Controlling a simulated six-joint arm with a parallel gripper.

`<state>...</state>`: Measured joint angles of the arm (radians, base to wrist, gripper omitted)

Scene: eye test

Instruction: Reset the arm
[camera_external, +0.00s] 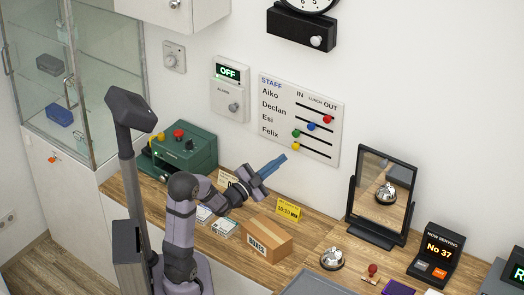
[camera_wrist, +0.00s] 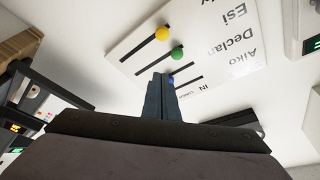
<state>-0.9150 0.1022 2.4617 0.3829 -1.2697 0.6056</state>
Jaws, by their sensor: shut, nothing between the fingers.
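My gripper (camera_external: 284,157) is shut and empty. It is raised above the wooden counter (camera_external: 320,222) and points toward the wall, just below the left part of the white staff board (camera_external: 322,98). The gap to the wall cannot be told. In the wrist view, the closed blue-grey fingers (camera_wrist: 163,80) overlap the board and partly hide its blue knob. The board's red knob (camera_external: 327,119) is toward OUT, the blue knob (camera_external: 312,126) near the middle, and the green knob (camera_external: 296,133) and yellow knob (camera_external: 296,146) toward IN.
A cardboard box (camera_external: 266,241) and yellow card (camera_external: 288,209) are below my gripper. A green machine (camera_external: 186,148) stands left. A framed mirror (camera_external: 375,213), bell (camera_external: 332,259), red-topped stamp (camera_external: 373,269) and number display (camera_external: 436,252) are right. An alarm panel (camera_external: 230,91) reads OFF.

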